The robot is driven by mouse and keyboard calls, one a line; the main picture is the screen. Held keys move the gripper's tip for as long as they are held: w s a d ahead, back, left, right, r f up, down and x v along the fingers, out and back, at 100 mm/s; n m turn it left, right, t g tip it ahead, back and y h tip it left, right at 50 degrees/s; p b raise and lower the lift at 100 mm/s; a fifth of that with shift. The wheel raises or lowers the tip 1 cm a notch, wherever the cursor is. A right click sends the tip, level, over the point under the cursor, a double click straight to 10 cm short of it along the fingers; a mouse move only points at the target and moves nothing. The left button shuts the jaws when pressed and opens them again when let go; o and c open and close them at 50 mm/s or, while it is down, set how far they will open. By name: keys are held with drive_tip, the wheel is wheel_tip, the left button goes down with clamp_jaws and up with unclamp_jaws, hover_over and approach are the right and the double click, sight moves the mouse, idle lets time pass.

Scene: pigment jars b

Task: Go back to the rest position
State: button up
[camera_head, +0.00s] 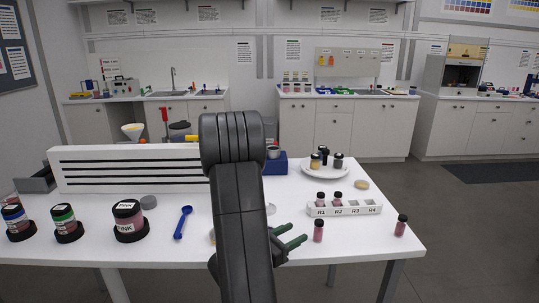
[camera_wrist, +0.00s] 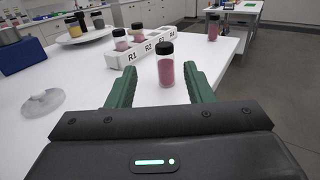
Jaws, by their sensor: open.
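My gripper (camera_head: 291,241) is low over the front of the white table, with its green fingers pointing right. In the wrist view my gripper (camera_wrist: 163,88) is open, and a small vial of pink powder with a black cap (camera_wrist: 166,66) stands upright between or just beyond the fingertips. I cannot tell if it touches them. The same vial (camera_head: 318,231) shows in the head view just right of the fingers. Behind it is a white rack (camera_head: 344,209) marked R1 to R4, with pink vials in R1 and R2. R3 and R4 look empty.
Another pink vial (camera_head: 401,225) stands near the table's right edge. A round white tray (camera_head: 325,172) holds several jars. On the left are a PINK jar (camera_head: 129,222), a blue spoon (camera_head: 183,222) and a slotted white panel (camera_head: 130,170). My arm hides the table's middle.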

sight(322, 221)
drive_tip(key=p+x, duration=0.1)
drive_tip(key=x, duration=0.5)
drive_tip(key=p+x, duration=0.2)
drive_tip(key=x, duration=0.4)
drive_tip(key=shift+s+d, duration=0.2)
drive_tip(key=shift+d, duration=0.25)
drive_tip(key=shift+w+d+f, duration=0.1)
drive_tip(key=shift+w+f, duration=0.05)
drive_tip(key=shift+f, duration=0.1)
drive_tip(key=shift+r+b, duration=0.1)
drive_tip(key=shift+b, duration=0.35)
drive_tip(key=shift+r+p, duration=0.15)
drive_tip(key=shift+p, duration=0.4)
